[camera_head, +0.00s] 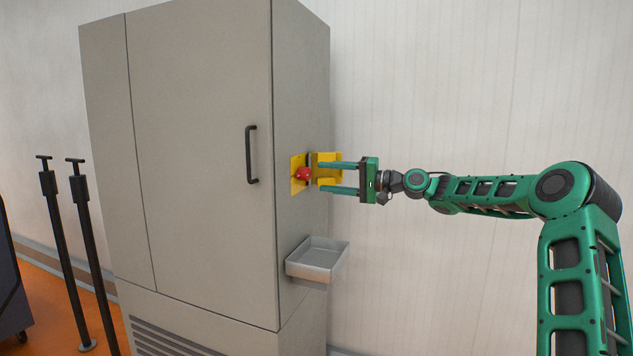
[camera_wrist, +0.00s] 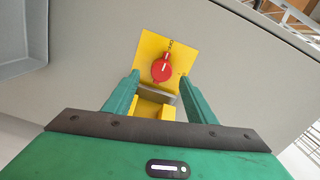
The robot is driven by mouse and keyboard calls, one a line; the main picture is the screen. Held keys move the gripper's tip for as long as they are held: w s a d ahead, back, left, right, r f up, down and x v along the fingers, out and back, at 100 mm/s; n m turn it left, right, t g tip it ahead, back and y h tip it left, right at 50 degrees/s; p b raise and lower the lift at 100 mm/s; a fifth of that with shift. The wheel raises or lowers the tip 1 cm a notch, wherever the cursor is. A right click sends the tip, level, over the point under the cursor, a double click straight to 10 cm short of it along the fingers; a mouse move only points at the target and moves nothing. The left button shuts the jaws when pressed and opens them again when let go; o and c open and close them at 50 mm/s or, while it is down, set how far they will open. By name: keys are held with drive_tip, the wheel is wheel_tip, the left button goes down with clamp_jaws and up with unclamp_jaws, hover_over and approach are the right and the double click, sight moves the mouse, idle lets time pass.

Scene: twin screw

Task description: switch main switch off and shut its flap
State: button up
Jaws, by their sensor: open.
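The main switch is a red round knob (camera_head: 303,174) on a yellow plate (camera_head: 297,186) on the right side of the grey cabinet. The yellow flap (camera_head: 328,168) stands out from the cabinet side, open, and partly shows between my fingers in the wrist view (camera_wrist: 152,108). My gripper (camera_head: 323,177) is open, its two green fingers pointing at the switch, one on each side of the flap. I cannot tell whether they touch it.
A grey tray (camera_head: 318,262) juts from the cabinet side below the switch. The cabinet (camera_head: 200,150) has a black door handle (camera_head: 251,155) on its front. Two black posts (camera_head: 68,250) stand at the left. Free room lies along the white wall at the right.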

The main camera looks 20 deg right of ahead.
drive_tip(key=v, duration=0.5)
drive_tip(key=shift+s+d+f, duration=0.1)
drive_tip(key=shift+s+d, duration=0.15)
drive_tip(key=shift+d, duration=0.1)
drive_tip(key=s+a+f+n+g+h, duration=0.1)
drive_tip(key=s+a+f+g+h, duration=0.15)
drive_tip(key=f, duration=0.35)
drive_tip(key=s+a+f+g+h, duration=0.1)
drive_tip(key=s+a+f+h, duration=0.1)
drive_tip(key=a+f, duration=0.3)
drive_tip(key=s+d+f+g+h, duration=0.2)
drive_tip(key=s+d+f+h, duration=0.2)
drive_tip(key=s+f, duration=0.35)
drive_tip(key=s+d+f+m+g+h, duration=0.1)
drive_tip(key=s+d, duration=0.3)
drive_tip(key=s, duration=1)
drive_tip(key=s+d+f+g+h, duration=0.2)
drive_tip(key=s+d+h, duration=0.1)
drive_tip(key=s, duration=1.2)
drive_tip(key=s+d+f+m+g+h, duration=0.1)
drive_tip(key=s+d, duration=0.4)
drive_tip(key=s, duration=1)
drive_tip(key=shift+s+f+m+g+h, duration=0.3)
drive_tip(key=shift+f+g+h, duration=0.2)
drive_tip(key=shift+f, duration=0.3)
